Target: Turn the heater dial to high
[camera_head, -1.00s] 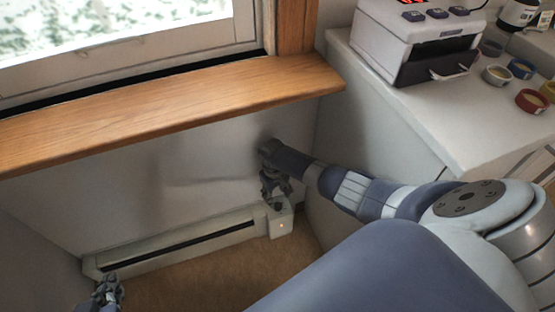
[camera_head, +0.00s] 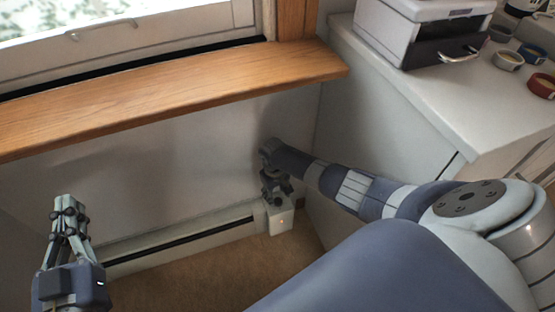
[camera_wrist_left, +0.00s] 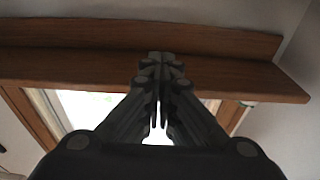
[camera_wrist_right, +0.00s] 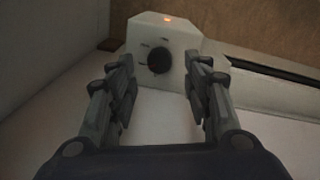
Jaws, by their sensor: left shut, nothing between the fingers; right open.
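The heater (camera_head: 180,238) is a long, low white unit along the foot of the wall, with a dark slot. Its end box (camera_head: 281,219) carries a small lit orange light. In the right wrist view, the black round dial (camera_wrist_right: 159,60) sits on the box's face with small marks around it, too small to read. My right gripper (camera_head: 277,196) is above the end box; in its wrist view (camera_wrist_right: 160,82) it is open, its fingers either side of the dial, and contact is not visible. My left gripper (camera_head: 68,204) is shut and empty, at the left, away from the dial.
A wooden window sill (camera_head: 180,98) juts out above the heater; it also shows in the left wrist view (camera_wrist_left: 240,73). A white cabinet (camera_head: 400,110) stands close to the right of the end box, holding a grey-white machine (camera_head: 405,32) and several small pots. Carpet (camera_head: 200,280) lies in front.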

